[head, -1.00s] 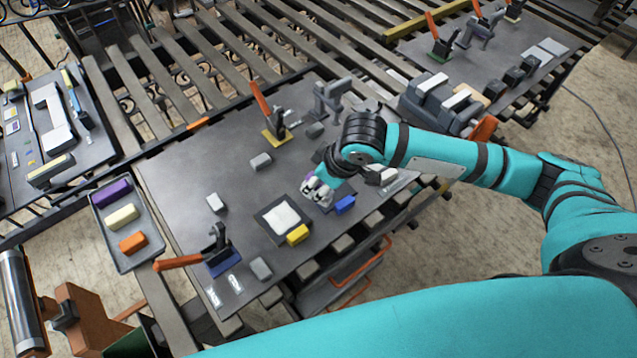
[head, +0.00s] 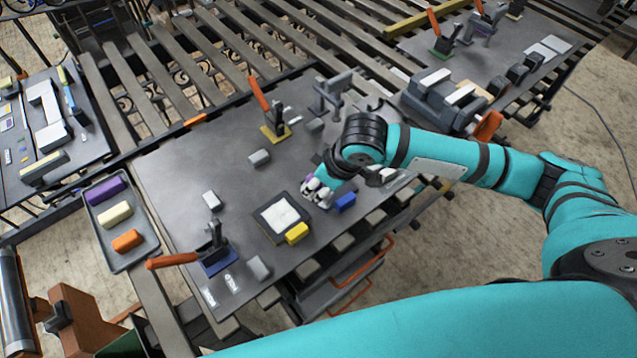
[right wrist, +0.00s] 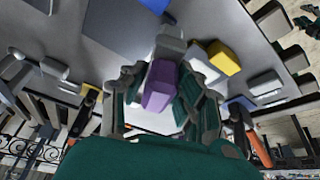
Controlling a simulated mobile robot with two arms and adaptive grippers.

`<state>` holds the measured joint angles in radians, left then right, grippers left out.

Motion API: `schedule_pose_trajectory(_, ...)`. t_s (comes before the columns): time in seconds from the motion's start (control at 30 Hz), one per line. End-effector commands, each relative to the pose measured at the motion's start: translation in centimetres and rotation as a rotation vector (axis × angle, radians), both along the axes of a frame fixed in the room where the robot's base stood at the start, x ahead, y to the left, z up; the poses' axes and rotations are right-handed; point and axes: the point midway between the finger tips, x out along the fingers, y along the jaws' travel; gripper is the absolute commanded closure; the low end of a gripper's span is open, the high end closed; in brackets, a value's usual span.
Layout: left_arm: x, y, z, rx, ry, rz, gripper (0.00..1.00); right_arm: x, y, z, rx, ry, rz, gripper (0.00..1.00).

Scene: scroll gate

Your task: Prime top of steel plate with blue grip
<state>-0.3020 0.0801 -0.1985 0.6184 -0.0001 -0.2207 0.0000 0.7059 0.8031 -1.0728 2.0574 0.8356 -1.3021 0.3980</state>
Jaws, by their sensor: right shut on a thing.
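My right gripper (head: 318,192) is shut on a purple block (right wrist: 160,86), seen between its fingers in the right wrist view. In the head view it is low over the dark work table (head: 170,190), beside a white pad in a dark frame (head: 281,217). A yellow block (head: 297,233) is at the pad's near edge and a blue block (head: 345,201) is right of the gripper. A blue-based clamp (head: 217,260) with an orange handle stands at the near left. I cannot tell which item is the steel plate. My left gripper is not in view.
A tray (head: 118,256) at the left holds purple, cream and orange blocks. A yellow-based clamp (head: 275,130) and a grey stand (head: 328,95) are at the back. A grey vice-like block (head: 440,100) is at the right. Small grey blocks (head: 212,200) are scattered about.

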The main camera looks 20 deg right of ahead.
Motion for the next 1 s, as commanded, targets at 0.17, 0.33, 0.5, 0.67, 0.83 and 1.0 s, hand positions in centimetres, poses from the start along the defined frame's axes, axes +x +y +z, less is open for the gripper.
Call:
schedule_pose_trajectory(0.17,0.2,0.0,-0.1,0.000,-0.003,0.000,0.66,0.0,0.0,-0.4,0.000,0.000,0.000,0.97)
schedule_pose_trajectory(0.33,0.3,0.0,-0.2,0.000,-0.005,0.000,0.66,0.0,0.0,-0.7,0.000,0.000,0.000,0.97)
schedule_pose_trajectory(0.5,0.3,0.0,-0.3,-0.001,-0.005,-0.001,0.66,0.0,0.0,-1.1,0.000,0.000,0.000,0.97)
schedule_pose_trajectory(0.67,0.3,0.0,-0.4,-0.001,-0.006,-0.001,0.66,0.0,0.0,-1.4,0.000,0.000,0.000,0.97)
schedule_pose_trajectory(0.83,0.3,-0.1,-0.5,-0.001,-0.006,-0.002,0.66,0.0,0.0,-1.7,0.001,0.000,0.000,0.97)
schedule_pose_trajectory(1.0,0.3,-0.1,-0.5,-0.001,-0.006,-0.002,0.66,0.0,0.0,-2.0,0.001,0.000,0.000,0.97)
